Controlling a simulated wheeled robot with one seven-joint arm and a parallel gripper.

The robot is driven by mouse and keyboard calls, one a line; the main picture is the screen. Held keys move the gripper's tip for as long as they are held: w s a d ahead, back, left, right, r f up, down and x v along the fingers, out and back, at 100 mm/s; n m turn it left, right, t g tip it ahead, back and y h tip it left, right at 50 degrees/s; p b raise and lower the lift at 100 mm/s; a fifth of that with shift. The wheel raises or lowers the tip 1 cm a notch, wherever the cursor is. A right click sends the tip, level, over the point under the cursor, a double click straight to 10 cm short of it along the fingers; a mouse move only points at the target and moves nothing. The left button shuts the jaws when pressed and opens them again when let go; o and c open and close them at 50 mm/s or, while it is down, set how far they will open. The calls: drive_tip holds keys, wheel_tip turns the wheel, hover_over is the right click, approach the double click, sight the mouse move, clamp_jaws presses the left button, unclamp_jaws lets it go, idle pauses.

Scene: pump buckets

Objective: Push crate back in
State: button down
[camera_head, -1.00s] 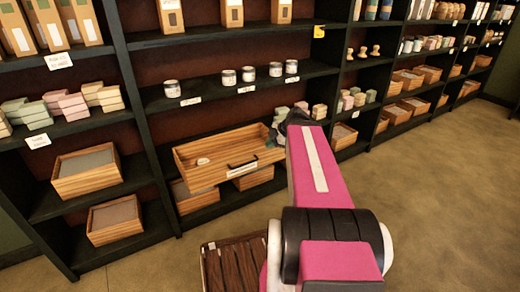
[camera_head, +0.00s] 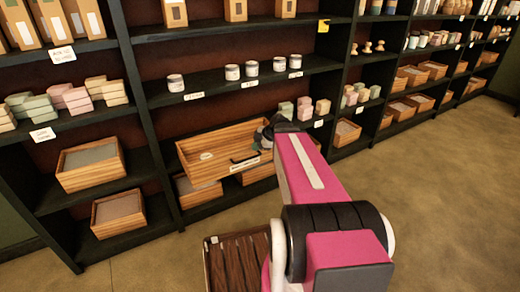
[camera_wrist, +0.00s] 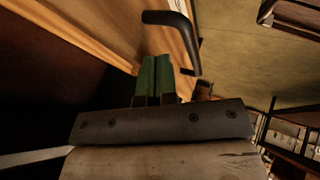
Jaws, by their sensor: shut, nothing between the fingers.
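The wooden crate (camera_head: 205,170) sticks out from the middle bay of the dark shelf, above the bottom row. It looks slanted, and a black handle (camera_head: 245,160) is on its front panel. My gripper (camera_head: 268,132) is at the crate's right end, partly hiding it. In the wrist view, my gripper's green fingers (camera_wrist: 152,72) are shut and empty, close to the crate's wood (camera_wrist: 85,28) and below the black handle (camera_wrist: 178,28). I cannot tell whether the fingertips touch the crate.
Other wooden crates stand below (camera_head: 200,195) and at the left (camera_head: 90,178). White jars (camera_head: 232,72) line the shelf board above. Small boxes (camera_head: 304,108) stand to the right of my gripper. The floor (camera_head: 430,190) at the right is clear.

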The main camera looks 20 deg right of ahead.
drive_tip(key=shift+w, duration=0.15)
drive_tip(key=w+a, duration=0.2)
drive_tip(key=w, duration=0.8)
drive_tip(key=w+a, duration=0.3)
drive_tip(key=w, duration=0.7)
drive_tip(key=shift+w+a, duration=0.2)
drive_tip(key=shift+a, duration=0.05)
drive_tip(key=shift+w, duration=0.15)
drive_tip(key=shift+a, duration=0.1)
